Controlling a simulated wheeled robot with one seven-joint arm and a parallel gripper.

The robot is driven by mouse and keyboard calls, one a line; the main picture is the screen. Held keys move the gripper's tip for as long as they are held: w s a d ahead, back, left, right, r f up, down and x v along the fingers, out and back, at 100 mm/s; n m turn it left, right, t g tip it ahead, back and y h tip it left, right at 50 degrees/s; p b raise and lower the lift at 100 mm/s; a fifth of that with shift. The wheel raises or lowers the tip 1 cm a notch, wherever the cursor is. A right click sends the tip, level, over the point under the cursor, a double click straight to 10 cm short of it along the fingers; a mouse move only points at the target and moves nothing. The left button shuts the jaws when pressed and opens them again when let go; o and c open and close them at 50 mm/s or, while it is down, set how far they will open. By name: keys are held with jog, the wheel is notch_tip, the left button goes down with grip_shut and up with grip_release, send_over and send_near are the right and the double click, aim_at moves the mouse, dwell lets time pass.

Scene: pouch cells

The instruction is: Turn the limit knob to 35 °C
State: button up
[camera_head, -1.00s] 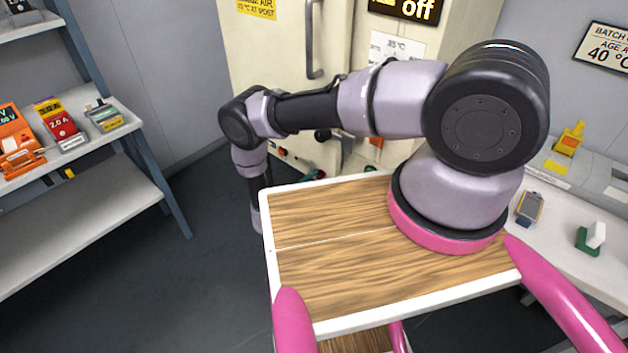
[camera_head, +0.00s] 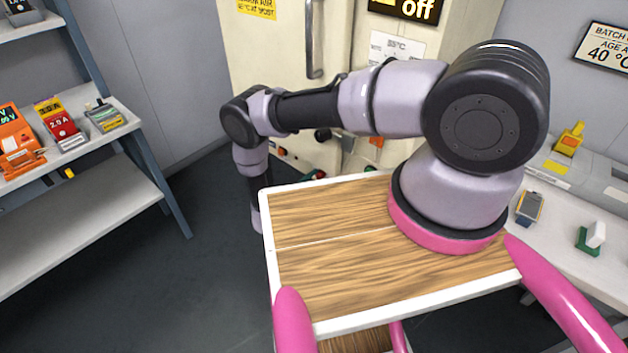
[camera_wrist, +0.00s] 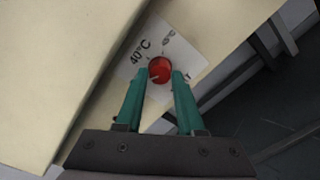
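The red round limit knob (camera_wrist: 160,69) sits on a white label plate (camera_wrist: 187,53) on a cream panel in the wrist view. A "40°C" mark is at the knob's upper left, and another, too small to read, is above it. Lettering at the lower right is partly hidden by a finger. My gripper (camera_wrist: 159,73) has its two teal fingers apart, one on each side of the knob, tips close to its rim. I cannot tell whether they press on it. In the head view my arm hides the gripper and the knob.
A shelf (camera_head: 75,215) with devices is at left. A bench (camera_head: 560,235) with small items is at right. Dark floor lies between.

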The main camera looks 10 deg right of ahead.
jog(key=o, duration=0.4)
jog(key=shift+c, duration=0.2)
jog(key=shift+a, duration=0.15)
jog(key=v, duration=1)
jog(key=shift+s+a, duration=0.25)
